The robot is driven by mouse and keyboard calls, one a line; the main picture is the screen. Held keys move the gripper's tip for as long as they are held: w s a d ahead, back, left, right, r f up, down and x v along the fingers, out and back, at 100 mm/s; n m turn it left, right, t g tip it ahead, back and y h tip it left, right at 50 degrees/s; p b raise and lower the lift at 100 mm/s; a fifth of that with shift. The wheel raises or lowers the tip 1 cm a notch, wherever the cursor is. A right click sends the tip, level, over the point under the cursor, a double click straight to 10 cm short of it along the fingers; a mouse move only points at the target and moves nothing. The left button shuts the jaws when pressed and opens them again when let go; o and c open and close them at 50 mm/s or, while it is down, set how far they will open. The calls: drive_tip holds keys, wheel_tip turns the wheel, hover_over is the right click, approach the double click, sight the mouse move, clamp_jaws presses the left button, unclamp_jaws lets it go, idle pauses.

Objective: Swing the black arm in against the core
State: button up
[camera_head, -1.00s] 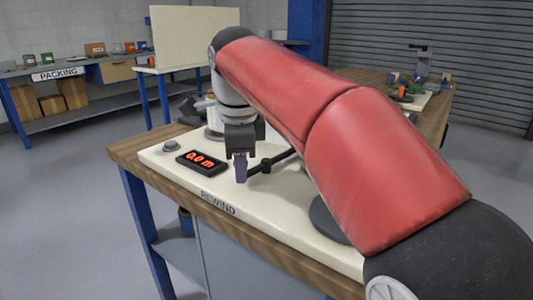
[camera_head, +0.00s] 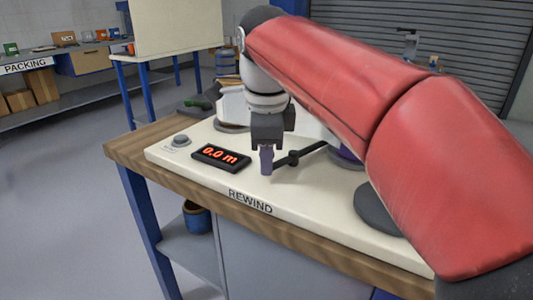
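The black arm (camera_head: 311,151) lies slanted over the cream board, with a round knob (camera_head: 293,157) along it. My gripper (camera_head: 267,160) points down at the arm's left end. Its finger overlaps or stands close beside that end; I cannot tell whether they touch. Only one purple-grey finger shows clearly, so the gap between the fingers is hidden. A round base with a purple edge (camera_head: 346,155), possibly the core's seat, shows behind the black arm's right end. My red arm link hides much of it.
The cream board (camera_head: 205,178) marked REWIND carries a display (camera_head: 221,157) reading 0.0 m and a grey button (camera_head: 181,140). A white roll (camera_head: 234,106) stands behind my gripper. A dark disc (camera_head: 372,208) lies partly under my arm in the picture.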

drive_tip(key=o, duration=0.3)
drive_tip(key=r, duration=0.2)
drive_tip(key=s+r+p, duration=0.1)
drive_tip(key=r, duration=0.4)
drive_tip(key=shift+s+r+p, duration=0.2)
drive_tip(key=shift+r+p, duration=0.1)
drive_tip(key=shift+p, duration=0.1)
drive_tip(key=shift+s, duration=0.1)
